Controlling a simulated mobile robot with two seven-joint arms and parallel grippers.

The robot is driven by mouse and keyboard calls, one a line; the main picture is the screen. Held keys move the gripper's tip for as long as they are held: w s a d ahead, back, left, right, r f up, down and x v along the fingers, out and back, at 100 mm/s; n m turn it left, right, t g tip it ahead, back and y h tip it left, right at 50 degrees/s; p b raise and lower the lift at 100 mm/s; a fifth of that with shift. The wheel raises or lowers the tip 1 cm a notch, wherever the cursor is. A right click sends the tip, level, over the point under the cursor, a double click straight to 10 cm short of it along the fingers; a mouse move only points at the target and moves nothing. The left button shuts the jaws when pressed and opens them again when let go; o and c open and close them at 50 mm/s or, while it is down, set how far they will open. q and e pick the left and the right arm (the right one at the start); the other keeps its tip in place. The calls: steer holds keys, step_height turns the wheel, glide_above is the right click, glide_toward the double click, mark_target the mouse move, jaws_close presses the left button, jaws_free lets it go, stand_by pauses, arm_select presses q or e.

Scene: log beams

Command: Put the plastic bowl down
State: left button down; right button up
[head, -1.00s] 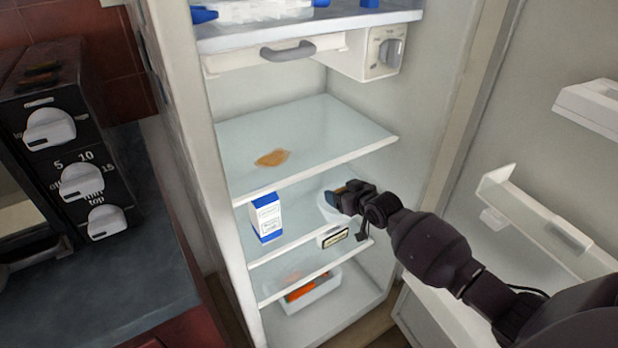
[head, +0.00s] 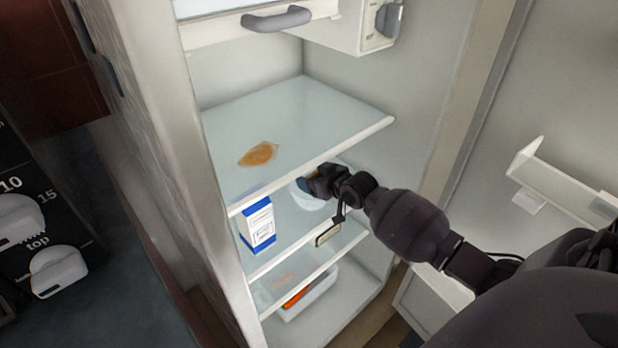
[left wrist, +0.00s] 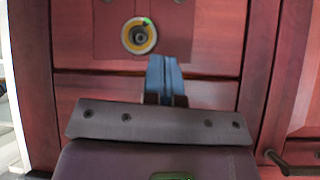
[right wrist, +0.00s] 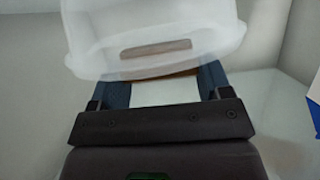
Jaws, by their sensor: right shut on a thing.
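The plastic bowl (head: 308,200) is whitish and translucent, in the fridge between the upper glass shelf and the one below. My right gripper (head: 312,184) reaches in from the right and is shut on it. In the right wrist view the bowl (right wrist: 160,30) sits at the fingertips of my right gripper (right wrist: 160,78), filling the top of the picture. I cannot tell whether its base touches the shelf. My left gripper (left wrist: 165,68) shows only in the left wrist view, shut and empty, before a red cabinet front.
A blue-and-white carton (head: 258,226) stands on the same shelf, left of the bowl. An orange-brown flat item (head: 259,154) lies on the upper glass shelf (head: 330,115). A white bin (head: 315,290) with something orange is below. The open fridge door is at right.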

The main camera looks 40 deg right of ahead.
steer(key=shift+r, duration=0.2)
steer(key=shift+f, duration=0.2)
steer(key=o, duration=1.2)
arm_select(q)
steer(key=shift+w+d+r, duration=0.1)
steer(key=shift+w+r, duration=0.15)
arm_select(e)
steer(key=shift+o, duration=0.2)
steer(key=shift+r, duration=0.15)
steer(key=shift+s+r, duration=0.15)
steer(key=shift+s, duration=0.05)
steer(key=a+p+v, duration=0.1)
steer(key=p+v, duration=0.2)
steer(key=v, duration=0.7)
arm_select(q)
steer(key=r, duration=0.3)
steer(key=shift+w+r+t+p, duration=0.25)
steer(key=shift+w+t+p, duration=0.05)
steer(key=shift+w+t, duration=0.1)
arm_select(e)
steer(key=s+a+f+g, duration=0.1)
steer(key=s+a+f, duration=0.2)
steer(key=s, duration=0.7)
steer(key=s+a+f+g, duration=0.1)
steer(key=s+a+f, duration=0.2)
steer(key=s+a, duration=0.3)
steer(key=s+a+f+g+h, duration=0.1)
steer(key=s+a+f, duration=0.2)
steer(key=s, duration=1.1)
steer(key=shift+a, duration=0.85)
